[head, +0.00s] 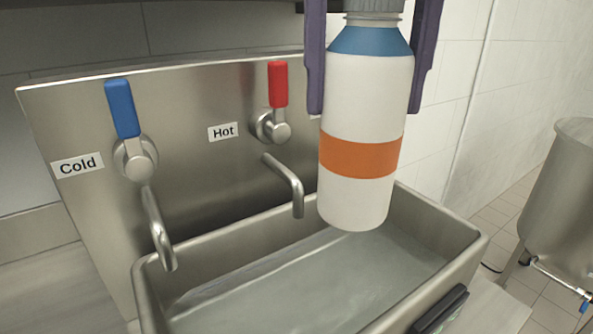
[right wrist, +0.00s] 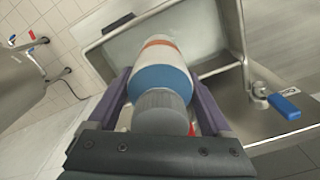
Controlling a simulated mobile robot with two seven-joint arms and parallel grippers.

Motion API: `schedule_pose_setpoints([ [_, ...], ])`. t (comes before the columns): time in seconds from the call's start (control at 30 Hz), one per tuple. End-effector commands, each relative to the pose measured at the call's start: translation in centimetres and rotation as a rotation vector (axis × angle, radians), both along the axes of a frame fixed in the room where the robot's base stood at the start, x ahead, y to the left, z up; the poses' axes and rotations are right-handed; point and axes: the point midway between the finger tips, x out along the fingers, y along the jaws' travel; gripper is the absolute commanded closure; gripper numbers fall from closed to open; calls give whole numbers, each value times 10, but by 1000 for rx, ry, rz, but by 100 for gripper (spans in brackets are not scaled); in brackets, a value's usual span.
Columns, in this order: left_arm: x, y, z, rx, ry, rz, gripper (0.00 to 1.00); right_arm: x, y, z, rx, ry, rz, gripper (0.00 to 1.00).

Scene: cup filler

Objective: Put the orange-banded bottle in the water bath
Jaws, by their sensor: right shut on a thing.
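The orange-banded bottle (head: 365,110) is white with a blue shoulder, an orange band and a grey cap. It hangs nearly upright over the right part of the water bath (head: 300,285), a steel basin with water in it. My right gripper (head: 367,95) is shut on the bottle, with one purple finger on each side of its upper part. The right wrist view shows the bottle (right wrist: 160,80) between the fingers, cap nearest the camera, with the basin (right wrist: 115,45) beyond. My left gripper is not in view.
A steel back panel carries a blue-handled cold tap (head: 122,108) and a red-handled hot tap (head: 278,85). Their spouts reach over the basin left of the bottle. A dark object (head: 440,310) sits at the basin's front rim. A steel vessel (head: 560,200) stands at the right.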

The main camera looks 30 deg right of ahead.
Motion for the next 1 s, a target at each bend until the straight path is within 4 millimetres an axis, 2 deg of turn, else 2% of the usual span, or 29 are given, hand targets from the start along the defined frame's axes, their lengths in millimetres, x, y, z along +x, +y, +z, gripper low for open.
schedule_pose_setpoints([
  [0.1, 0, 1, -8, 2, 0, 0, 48, 5, -12, -5, 2, -1, -171, 100],
  [0.23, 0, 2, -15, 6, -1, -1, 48, 6, -16, -15, 3, 3, -247, 100],
  [0.43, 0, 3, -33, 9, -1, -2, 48, 5, -17, -66, 1, 7, -254, 100],
  [0.7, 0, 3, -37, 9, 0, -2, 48, 5, -18, -134, 0, 3, -254, 100],
  [0.8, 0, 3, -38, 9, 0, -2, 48, 5, -18, -150, -1, 2, -253, 100],
  [1.0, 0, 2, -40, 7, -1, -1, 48, 6, -18, -167, 0, 0, -252, 100],
])
